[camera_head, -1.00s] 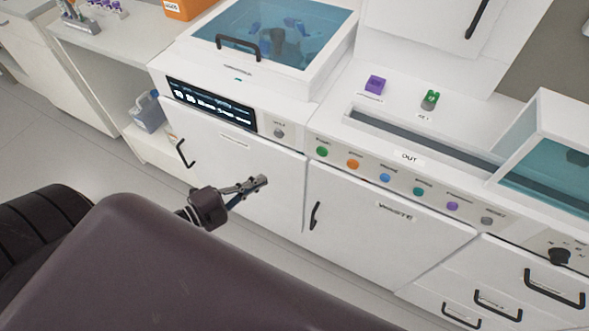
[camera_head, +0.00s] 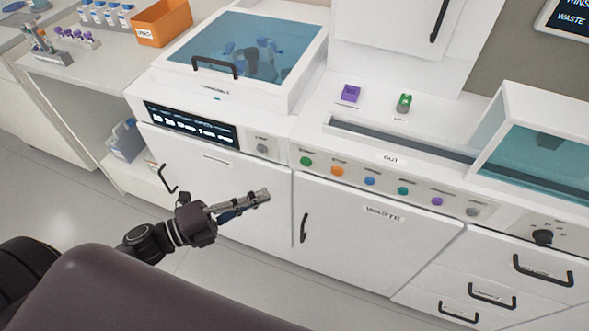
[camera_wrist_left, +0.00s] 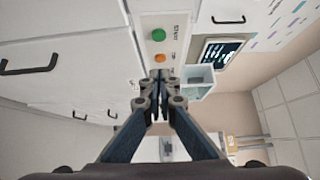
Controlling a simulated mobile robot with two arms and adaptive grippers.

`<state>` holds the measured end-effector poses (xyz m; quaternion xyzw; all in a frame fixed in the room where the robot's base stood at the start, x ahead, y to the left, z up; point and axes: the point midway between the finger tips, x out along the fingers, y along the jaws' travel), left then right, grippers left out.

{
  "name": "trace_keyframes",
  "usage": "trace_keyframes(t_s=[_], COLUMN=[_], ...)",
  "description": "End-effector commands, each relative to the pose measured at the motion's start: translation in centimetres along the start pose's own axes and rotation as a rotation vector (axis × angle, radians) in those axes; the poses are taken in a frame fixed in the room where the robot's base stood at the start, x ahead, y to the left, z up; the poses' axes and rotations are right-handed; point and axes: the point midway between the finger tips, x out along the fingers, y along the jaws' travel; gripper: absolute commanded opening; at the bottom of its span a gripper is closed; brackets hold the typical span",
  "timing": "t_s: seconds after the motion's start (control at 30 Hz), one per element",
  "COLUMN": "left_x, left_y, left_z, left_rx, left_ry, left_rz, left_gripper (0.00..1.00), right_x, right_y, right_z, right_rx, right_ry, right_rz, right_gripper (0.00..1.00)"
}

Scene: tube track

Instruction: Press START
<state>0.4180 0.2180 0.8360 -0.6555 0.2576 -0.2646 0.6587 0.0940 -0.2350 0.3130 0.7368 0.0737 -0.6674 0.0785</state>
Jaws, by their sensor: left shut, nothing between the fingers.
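The START button is a round green button (camera_head: 306,161) at the left end of the row on the white machine's front panel. It also shows in the left wrist view (camera_wrist_left: 158,34), with the START label beside it. My left gripper (camera_head: 265,194) is shut and empty, in front of the white cabinet door, below and left of the green button and apart from it. In the left wrist view its closed fingertips (camera_wrist_left: 160,78) lie below the green button and the orange button. My right gripper is not in view.
An orange button (camera_head: 337,170) sits just right of the green one, with several other coloured buttons beyond. Below are a WASTE door (camera_head: 375,235) with a black handle and drawers. A lidded machine with a display (camera_head: 190,124) stands at left. Open floor lies in front.

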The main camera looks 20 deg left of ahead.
Motion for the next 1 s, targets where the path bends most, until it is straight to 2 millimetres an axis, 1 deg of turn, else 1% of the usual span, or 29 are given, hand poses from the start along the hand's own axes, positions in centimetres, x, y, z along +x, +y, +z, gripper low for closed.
trace_keyframes(t_s=[0.03, 0.4, 0.43, 0.5, 0.7, 1.0], left_x=[1.0, 8.2, 8.6, 9.2, 10.5, 10.9], left_y=[-0.3, -0.4, -0.3, -0.2, -0.1, 0.0], left_z=[0.0, 0.1, 0.3, 1.2, 2.4, 2.9], left_rx=[0.002, 0.001, 0.002, 0.002, 0.001, 0.0], left_ry=[0.001, -0.001, -0.002, -0.003, -0.001, -0.001], left_rz=[-0.004, -0.004, -0.003, -0.002, -0.001, 0.0], left_gripper=[0.0, 0.0, 0.0, 0.0, 0.0, 0.0], right_x=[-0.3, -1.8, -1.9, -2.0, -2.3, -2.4], right_y=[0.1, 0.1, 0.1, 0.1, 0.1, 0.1], right_z=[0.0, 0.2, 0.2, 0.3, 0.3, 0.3], right_rx=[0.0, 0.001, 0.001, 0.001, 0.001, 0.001], right_ry=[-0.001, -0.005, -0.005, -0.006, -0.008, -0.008], right_rz=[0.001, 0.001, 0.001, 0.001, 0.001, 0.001], right_gripper=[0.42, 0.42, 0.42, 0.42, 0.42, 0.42])
